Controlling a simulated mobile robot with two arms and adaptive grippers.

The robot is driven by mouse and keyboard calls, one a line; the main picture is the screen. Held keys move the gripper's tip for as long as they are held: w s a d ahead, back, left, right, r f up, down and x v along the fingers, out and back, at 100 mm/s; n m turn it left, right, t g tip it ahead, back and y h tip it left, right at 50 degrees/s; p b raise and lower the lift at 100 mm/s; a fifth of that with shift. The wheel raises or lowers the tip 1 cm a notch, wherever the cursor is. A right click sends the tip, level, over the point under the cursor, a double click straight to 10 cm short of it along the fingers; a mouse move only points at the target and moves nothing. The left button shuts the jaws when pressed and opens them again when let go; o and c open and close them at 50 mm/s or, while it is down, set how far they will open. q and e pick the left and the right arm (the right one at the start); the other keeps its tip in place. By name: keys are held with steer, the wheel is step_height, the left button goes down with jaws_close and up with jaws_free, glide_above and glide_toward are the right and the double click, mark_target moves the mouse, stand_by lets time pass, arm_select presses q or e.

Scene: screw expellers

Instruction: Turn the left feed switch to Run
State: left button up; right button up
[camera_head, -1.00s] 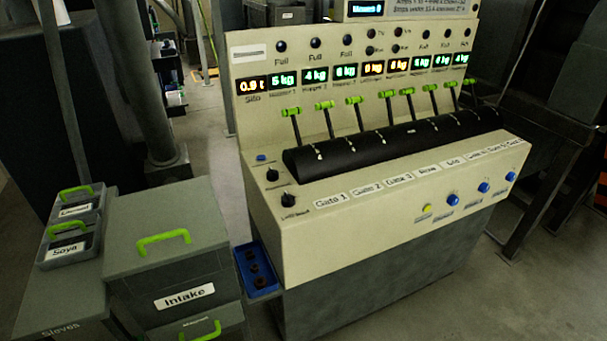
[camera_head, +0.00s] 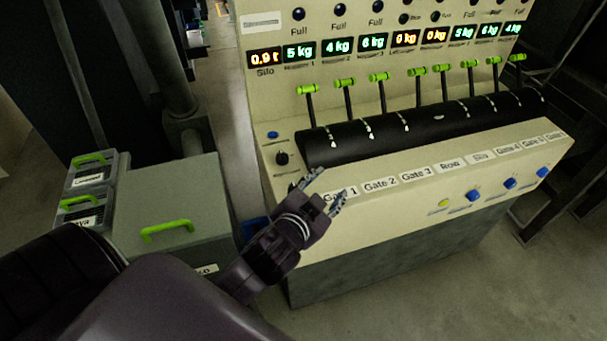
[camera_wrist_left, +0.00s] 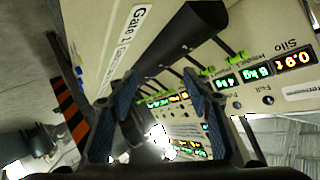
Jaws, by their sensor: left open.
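My left gripper (camera_head: 327,186) is open and empty in front of the left part of the cream control panel (camera_head: 400,210), by the "Gate 1" label. Its two fingers also show in the left wrist view (camera_wrist_left: 158,92), spread apart. At the panel's left end are two black knobs: an upper one (camera_head: 282,158), clear of the gripper, and a lower one (camera_head: 293,188), partly hidden beside the gripper. The knobs' captions are too small or hidden to read, so I cannot tell which is the left feed switch. My right gripper is not in view.
Green-tipped levers (camera_head: 347,83) rise from a black slotted cover (camera_head: 430,125) behind the gripper. A blue button (camera_head: 273,135) sits above the knobs. A grey box with a green handle (camera_head: 167,232) stands left of the panel. Floor is free at the lower right.

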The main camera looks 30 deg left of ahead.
arm_select(q)
steer(key=w+d+r+m+t+h, duration=0.3)
steer(key=d+r+m+h, duration=0.25)
steer(key=r, duration=0.45)
steer(key=w+d+r+m+t+h, duration=0.35)
steer(key=d+r+m, duration=0.3)
steer(key=r, duration=0.35)
steer(key=s+d+f+m+g+h, duration=0.2)
steer(key=s+d+m+g+h, duration=0.3)
steer(key=d+m+g+h, duration=0.9)
steer(key=m+g+y, duration=0.6)
steer(key=m+y, duration=0.1)
steer(key=y, duration=1.5)
glide_above(295, 187)
steer(key=d, duration=0.1)
step_height(295, 187, down, 19)
steer(key=shift+r, duration=0.15)
steer(key=shift+a, duration=0.25)
steer(key=f+p, duration=0.2)
steer(key=f, duration=0.5)
steer(key=shift+a, duration=0.2)
steer(key=shift+f, duration=0.35)
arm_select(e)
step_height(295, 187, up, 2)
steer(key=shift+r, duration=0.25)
